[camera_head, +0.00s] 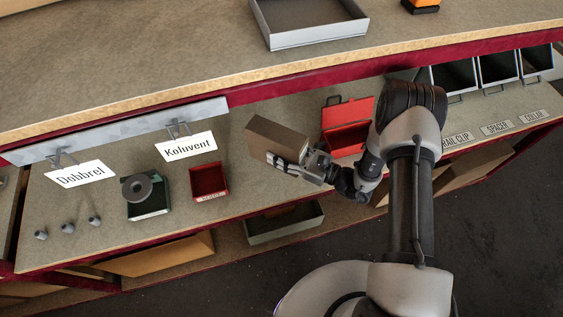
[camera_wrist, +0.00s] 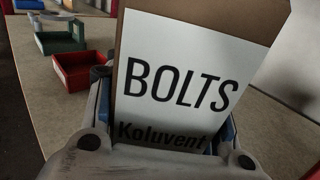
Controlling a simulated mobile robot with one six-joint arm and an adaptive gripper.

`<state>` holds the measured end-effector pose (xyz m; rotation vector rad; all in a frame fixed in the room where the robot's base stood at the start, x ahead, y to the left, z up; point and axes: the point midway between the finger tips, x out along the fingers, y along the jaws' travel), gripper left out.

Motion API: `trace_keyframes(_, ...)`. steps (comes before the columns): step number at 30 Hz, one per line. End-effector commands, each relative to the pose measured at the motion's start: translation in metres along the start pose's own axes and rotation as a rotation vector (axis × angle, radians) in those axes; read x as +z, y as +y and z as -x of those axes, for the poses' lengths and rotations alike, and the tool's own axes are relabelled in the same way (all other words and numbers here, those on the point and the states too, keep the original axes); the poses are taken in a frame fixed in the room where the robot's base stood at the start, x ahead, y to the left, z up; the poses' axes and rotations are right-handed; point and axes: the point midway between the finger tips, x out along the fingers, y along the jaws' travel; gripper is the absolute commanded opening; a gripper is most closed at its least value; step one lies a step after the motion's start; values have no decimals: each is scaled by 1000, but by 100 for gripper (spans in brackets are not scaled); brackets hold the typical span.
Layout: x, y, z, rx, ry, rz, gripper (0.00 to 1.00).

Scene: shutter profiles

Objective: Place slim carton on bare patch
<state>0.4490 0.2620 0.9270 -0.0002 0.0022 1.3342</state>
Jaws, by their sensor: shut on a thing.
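The slim carton (camera_head: 276,138) is a brown box held tilted above the lower counter. In the wrist view its white label (camera_wrist: 185,75) reads BOLTS and Koluvent. My gripper (camera_head: 304,163) is shut on the carton's near end. The carton is clear of the bins in the head view; its exact height above the counter I cannot tell. Bare counter (camera_head: 250,190) shows below the carton, right of a red bin (camera_head: 208,181). Which bare area is the patch is not marked in view.
Signs Debbrel (camera_head: 80,174) and Koluvent (camera_head: 186,146) hang from a rail. A red open box (camera_head: 347,125) stands behind my gripper. The upper shelf edge (camera_head: 200,94) runs above. Several grey pegs stand at left.

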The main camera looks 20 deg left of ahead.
Motion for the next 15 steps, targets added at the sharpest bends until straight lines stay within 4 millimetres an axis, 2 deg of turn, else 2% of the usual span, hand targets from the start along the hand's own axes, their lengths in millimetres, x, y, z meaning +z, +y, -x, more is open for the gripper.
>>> trace_keyframes(1,-8,0,0,0,-2,0,12)
trace_keyframes(8,-22,0,0,0,-3,1,12)
trace_keyframes(15,-56,0,0,0,-3,1,12)
